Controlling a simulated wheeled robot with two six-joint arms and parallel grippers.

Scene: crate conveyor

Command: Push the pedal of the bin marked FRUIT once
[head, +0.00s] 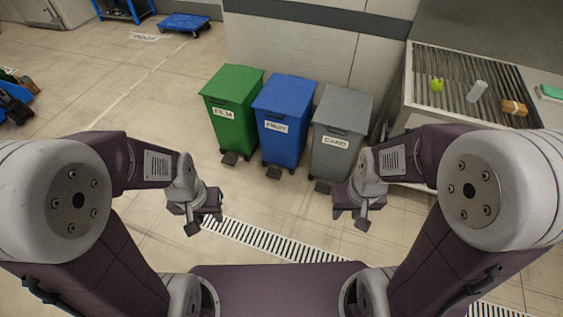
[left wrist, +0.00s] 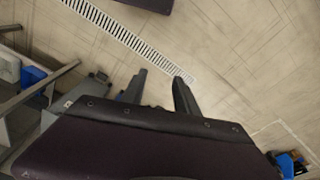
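The blue bin marked FRUIT (head: 284,112) stands by the wall between two other bins, lid shut. Its dark pedal (head: 273,172) sticks out at the floor in front of it. My left gripper (head: 206,222) is in front of the bins, left of and nearer than the pedal, touching nothing. In the left wrist view its two fingers (left wrist: 158,88) are apart with nothing between them. My right gripper (head: 350,218) hangs in front of the grey bin, its fingers apart and empty.
The green bin marked FILM (head: 232,100) and the grey bin marked CARD (head: 343,115) flank it, each with a pedal. A slatted conveyor (head: 450,62) with several items stands at right. A floor grate (head: 270,240) runs before me. Open floor lies at left.

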